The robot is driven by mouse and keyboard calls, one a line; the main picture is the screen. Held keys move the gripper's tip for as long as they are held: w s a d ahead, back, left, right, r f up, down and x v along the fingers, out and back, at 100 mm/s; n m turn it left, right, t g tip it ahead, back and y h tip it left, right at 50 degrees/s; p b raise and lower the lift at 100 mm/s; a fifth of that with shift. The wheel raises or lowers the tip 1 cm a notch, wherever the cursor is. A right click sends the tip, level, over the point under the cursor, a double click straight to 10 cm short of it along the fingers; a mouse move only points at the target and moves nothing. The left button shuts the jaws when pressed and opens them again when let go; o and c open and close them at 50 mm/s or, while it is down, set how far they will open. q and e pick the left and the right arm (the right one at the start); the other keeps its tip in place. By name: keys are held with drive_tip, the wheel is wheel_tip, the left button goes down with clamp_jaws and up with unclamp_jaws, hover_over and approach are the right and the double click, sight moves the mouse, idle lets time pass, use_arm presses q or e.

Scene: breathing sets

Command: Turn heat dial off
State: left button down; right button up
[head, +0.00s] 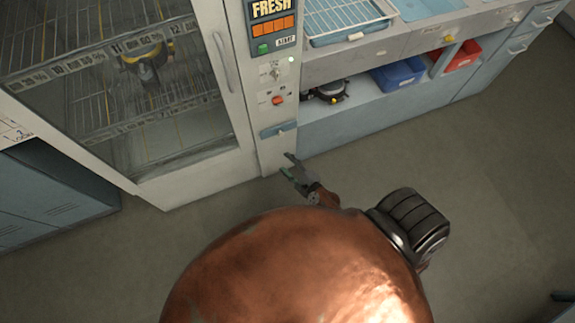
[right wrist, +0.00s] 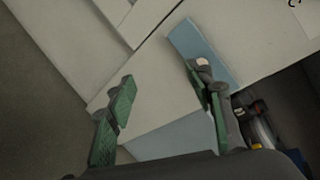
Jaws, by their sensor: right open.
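The control panel (head: 270,60) is a narrow pale column beside the glass-door cabinet. A small grey dial (head: 275,73) sits on it below the green START button (head: 264,49); its label is too small to read, and I cannot tell its setting. My right gripper (head: 288,166) is open and empty, low in front of the column's foot, below the dial and apart from it. In the right wrist view the two green-padded fingers (right wrist: 160,78) are spread, with pale panelling behind them. The dial cannot be made out there. My left gripper is not in view.
A red switch (head: 277,100) and a blue handle (head: 279,130) sit below the dial. The glass-door cabinet (head: 215,100) stands left. Right are a counter with a wire rack (head: 345,16), a blue bin (head: 398,75) and a red bin (head: 462,56).

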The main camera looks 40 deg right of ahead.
drive_tip(key=f, duration=0.1)
drive_tip(key=s+f+n, duration=0.1)
drive_tip(key=f, duration=0.1)
drive_tip(key=shift+s+a+n+g, duration=0.25)
drive_tip(key=shift+a+n+g, duration=0.05)
drive_tip(key=shift+n+g, duration=0.1)
drive_tip(key=s+d+f+n+g+p, duration=0.15)
drive_tip(key=s+f+n+g, duration=0.55)
drive_tip(key=s+f+n, duration=1.05)
drive_tip(key=s+f+n+g+p, duration=0.1)
drive_tip(key=s+f+n+g, duration=0.2)
drive_tip(key=s, duration=1.1)
drive_tip(key=s+d+f+n+g+h, duration=0.1)
drive_tip(key=s+f+n+g, duration=0.2)
drive_tip(key=s, duration=1.1)
wheel_tip(320, 180, down, 3)
drive_tip(key=shift+s+d+f+p, duration=0.1)
drive_tip(key=shift+s+d+p, duration=0.1)
drive_tip(key=shift+d+p, duration=0.15)
drive_tip(key=shift+c, duration=0.3)
